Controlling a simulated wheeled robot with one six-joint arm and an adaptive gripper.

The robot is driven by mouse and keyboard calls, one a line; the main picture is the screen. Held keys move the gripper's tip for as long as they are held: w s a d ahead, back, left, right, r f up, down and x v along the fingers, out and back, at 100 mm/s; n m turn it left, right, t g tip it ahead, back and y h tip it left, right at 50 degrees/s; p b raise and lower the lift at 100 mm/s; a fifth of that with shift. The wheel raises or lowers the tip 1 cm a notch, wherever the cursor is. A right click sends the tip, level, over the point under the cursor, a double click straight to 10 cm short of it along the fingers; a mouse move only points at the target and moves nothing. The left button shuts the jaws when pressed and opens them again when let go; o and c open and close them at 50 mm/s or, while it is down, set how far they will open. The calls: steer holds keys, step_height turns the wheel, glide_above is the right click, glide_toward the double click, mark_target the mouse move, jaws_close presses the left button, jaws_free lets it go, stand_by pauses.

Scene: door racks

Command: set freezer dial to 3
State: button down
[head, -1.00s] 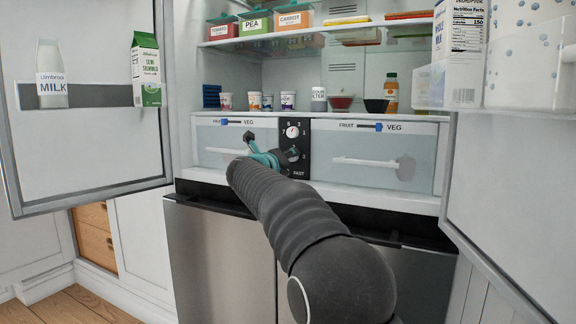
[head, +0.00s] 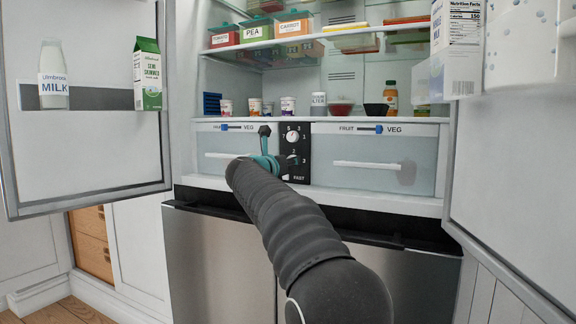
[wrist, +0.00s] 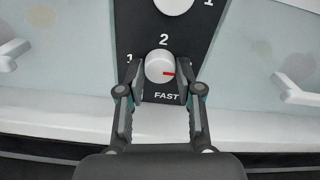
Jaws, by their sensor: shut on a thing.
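My gripper (wrist: 161,76) is shut on this dial, one finger on each side. The labels 1 and 2 show; the spot right of the knob is covered by my right finger. In the head view my gripper (head: 284,164) is at the panel's lower half, mostly hiding the dial, with a 3 visible to its right.
A second white dial (head: 292,136) sits just above on the panel. Drawers with white handles (head: 366,164) flank the panel, with blue sliders above. The fridge doors stand open at both sides; milk (head: 54,75) stands in the left door. Shelves with food are overhead.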

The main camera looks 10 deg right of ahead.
steer(key=shift+a, duration=0.15)
steer(key=c, duration=0.8)
jaws_free()
steer(key=shift+a, duration=0.1)
steer(key=shift+o, duration=0.2)
steer(key=shift+d, duration=0.2)
steer(key=v, duration=1.2)
